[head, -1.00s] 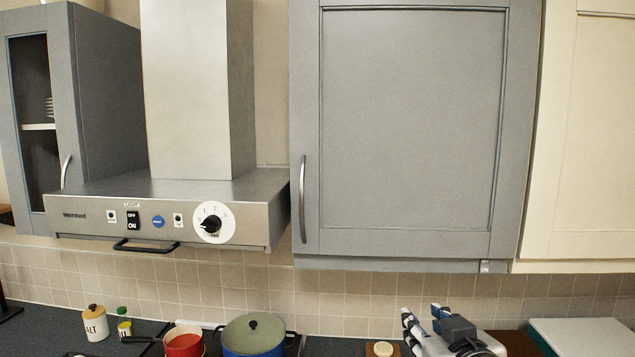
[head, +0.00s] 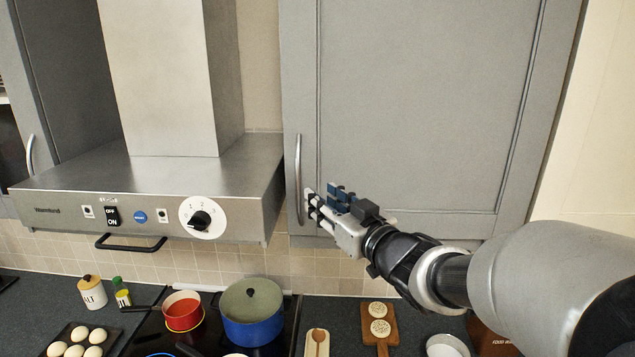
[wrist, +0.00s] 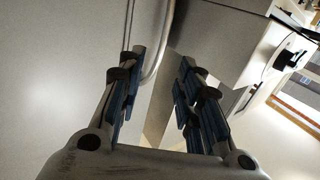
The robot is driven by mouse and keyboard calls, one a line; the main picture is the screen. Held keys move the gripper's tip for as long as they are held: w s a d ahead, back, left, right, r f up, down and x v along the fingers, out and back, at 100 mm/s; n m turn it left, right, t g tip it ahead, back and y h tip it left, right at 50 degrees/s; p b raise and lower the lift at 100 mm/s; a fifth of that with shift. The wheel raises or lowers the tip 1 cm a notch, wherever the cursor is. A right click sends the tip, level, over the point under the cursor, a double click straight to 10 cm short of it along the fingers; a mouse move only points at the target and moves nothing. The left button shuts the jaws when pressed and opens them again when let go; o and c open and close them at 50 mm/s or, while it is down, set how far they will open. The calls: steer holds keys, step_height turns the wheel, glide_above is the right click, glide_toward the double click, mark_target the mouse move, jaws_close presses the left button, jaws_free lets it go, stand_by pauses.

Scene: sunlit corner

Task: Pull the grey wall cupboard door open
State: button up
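The grey wall cupboard door (head: 410,100) is shut, right of the extractor hood. Its upright curved metal handle (head: 298,180) is on the door's left edge. My gripper (head: 322,198) is just right of the handle's lower part in the head view, fingers pointing left and toward the door. In the wrist view my gripper (wrist: 162,95) is open, with blue pads well apart. The handle (wrist: 161,45) shows beyond the gap, close to the left finger's tip. I cannot tell whether it touches a finger.
The extractor hood (head: 150,185) with its knob and black bar stands close left of the handle.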

mark_target(300, 181)
steer(key=p+x, duration=0.1)
steer(key=x, duration=0.8)
steer(key=shift+w, duration=0.1)
steer(key=shift+c, duration=0.4)
jaws_close()
